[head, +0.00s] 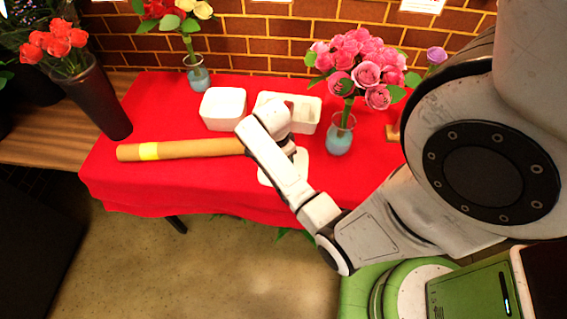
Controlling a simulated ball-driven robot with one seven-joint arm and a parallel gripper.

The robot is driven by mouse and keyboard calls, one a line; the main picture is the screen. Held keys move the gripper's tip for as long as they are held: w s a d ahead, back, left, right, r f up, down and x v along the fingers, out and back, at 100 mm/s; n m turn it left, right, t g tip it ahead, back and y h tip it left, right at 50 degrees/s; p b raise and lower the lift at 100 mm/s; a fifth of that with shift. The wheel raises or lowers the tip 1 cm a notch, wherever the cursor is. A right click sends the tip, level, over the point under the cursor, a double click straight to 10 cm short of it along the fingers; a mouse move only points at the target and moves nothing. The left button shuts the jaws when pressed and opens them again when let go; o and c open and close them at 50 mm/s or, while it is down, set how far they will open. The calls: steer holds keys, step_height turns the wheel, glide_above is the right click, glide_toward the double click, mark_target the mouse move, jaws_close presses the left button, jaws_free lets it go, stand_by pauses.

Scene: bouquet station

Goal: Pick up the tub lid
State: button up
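A flat white piece with rounded corners, which looks like the tub lid (301,164), lies on the red cloth near the table's front edge. My arm crosses in front of it and hides much of it. My gripper (288,148) is at the lid's far edge, mostly hidden behind my wrist. I cannot tell whether its fingers are open or touch the lid. An open white tub (223,110) stands to the left, behind the lid.
A white divided container (305,113) stands behind my wrist. A glass vase (340,135) with pink roses stands close on the right. A brown paper roll (190,149) with a yellow band lies left. A dark vase (101,103) stands far left. The front left cloth is clear.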

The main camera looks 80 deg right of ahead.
steer(key=shift+f, duration=0.4)
jaws_close()
